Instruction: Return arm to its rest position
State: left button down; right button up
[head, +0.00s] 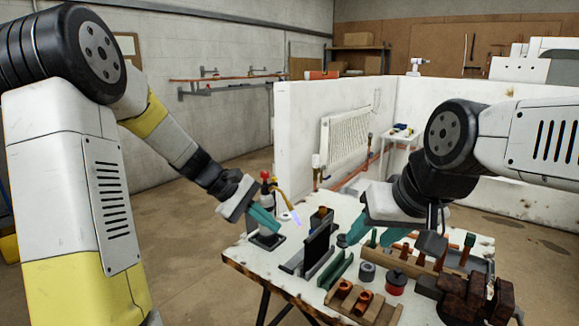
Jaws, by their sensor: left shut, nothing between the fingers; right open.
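My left gripper (274,229) reaches in from the left over the left side of the white worktable (246,258). Its teal fingers are shut and empty, in front of a gas torch. The torch (266,188) has a red and dark top and a brass neck, with a pale blue flame at its tip. The gripper hides part of the torch, and I cannot tell whether they touch. My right gripper (359,236) comes in from the right with its teal fingers open, above the middle of the table.
The table holds a dark upright plate rack (318,250), a wooden block with copper fittings (362,301), a red tin (396,284), a grey roll (367,272) and dark brown blocks (466,296). Behind stand white partitions with a radiator (347,138).

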pick_arm(q)
jog(key=s+a+r+m+t+y, duration=0.2)
jog(key=s+a+r+m+y, duration=0.1)
jog(key=s, duration=0.6)
jog(key=s+a+r+m+t+y, duration=0.3)
jog(key=s+a+r+m, duration=0.3)
jog(key=s, duration=0.4)
jog(key=shift+a+r+t+y, duration=0.2)
jog(key=shift+r+t+y, duration=0.15)
jog(key=shift+y, duration=0.15)
